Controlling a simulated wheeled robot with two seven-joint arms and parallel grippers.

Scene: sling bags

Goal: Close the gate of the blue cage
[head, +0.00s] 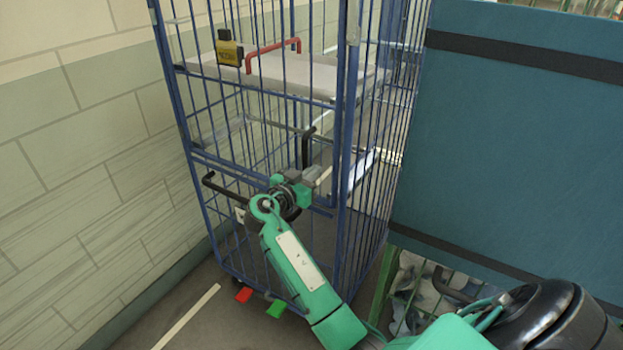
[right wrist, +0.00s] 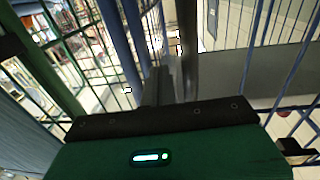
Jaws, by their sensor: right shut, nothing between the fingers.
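The blue cage (head: 376,200) is a tall wire roll cage left of centre in the head view. Its barred gate (head: 267,122) is on the front, with a black upright handle (head: 307,147) near its right edge. I cannot tell whether the gate is fully against the frame. My right gripper (head: 322,176) is shut and empty, in front of the gate just below and right of that handle. In the right wrist view, the shut fingers (right wrist: 158,88) point toward a dark upright bar, with blue bars around. Whether they touch anything is unclear. My left gripper is out of view.
A second black handle (head: 214,188) sits lower left. A tiled wall (head: 80,150) stands close on the left. A large teal panel (head: 520,140) above a green wire cage (head: 410,295) blocks the right.

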